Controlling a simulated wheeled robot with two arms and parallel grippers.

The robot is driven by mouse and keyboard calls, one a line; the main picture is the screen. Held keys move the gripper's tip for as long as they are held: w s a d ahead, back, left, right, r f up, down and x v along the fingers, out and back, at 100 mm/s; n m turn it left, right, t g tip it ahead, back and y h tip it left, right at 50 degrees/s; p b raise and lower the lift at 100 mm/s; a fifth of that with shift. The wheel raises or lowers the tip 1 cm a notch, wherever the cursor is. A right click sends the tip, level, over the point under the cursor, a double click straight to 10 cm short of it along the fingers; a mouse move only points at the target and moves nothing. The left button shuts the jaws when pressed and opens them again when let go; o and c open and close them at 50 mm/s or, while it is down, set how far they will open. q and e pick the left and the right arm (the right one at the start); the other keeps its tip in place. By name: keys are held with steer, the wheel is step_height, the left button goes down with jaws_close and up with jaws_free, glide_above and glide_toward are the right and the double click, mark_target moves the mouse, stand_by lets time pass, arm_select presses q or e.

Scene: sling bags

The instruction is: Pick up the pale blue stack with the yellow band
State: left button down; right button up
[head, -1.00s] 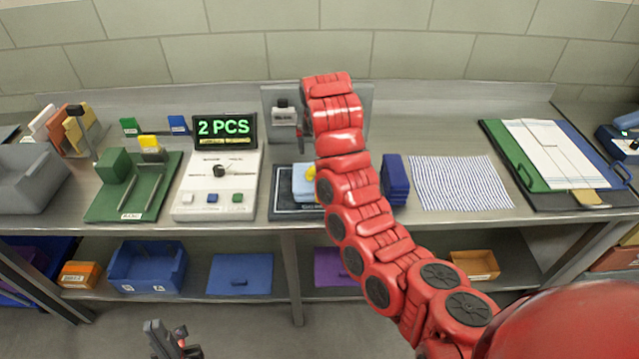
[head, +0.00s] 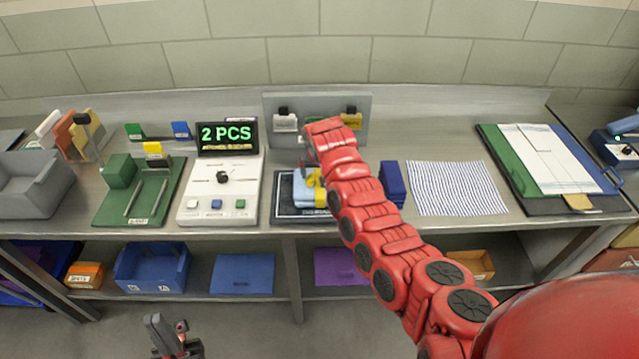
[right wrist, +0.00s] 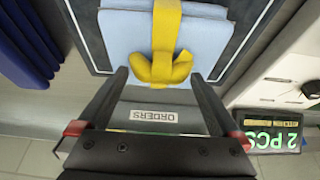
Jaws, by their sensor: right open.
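The pale blue stack (head: 303,188) lies on a dark tray (head: 285,216) at the middle of the table, partly behind my right arm. Its yellow band (head: 320,195) shows beside the arm. In the right wrist view the stack (right wrist: 118,38) has the yellow band (right wrist: 167,28) across it with a looped knot. My right gripper (right wrist: 160,76) is open, its fingertips at the stack's near edge in that view, either side of the knot. I cannot tell whether they touch it. My left gripper (head: 172,338) is low at the bottom, away from the table; its jaw opening is unclear.
A dark blue stack (head: 392,184) stands just right of the tray. A white panel (head: 222,190) with a "2 PCS" display (head: 226,135) is on the left. A grey upright board (head: 362,110) stands behind. A striped cloth (head: 455,188) lies at right.

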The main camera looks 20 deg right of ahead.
jaws_close()
stand_by(0.6)
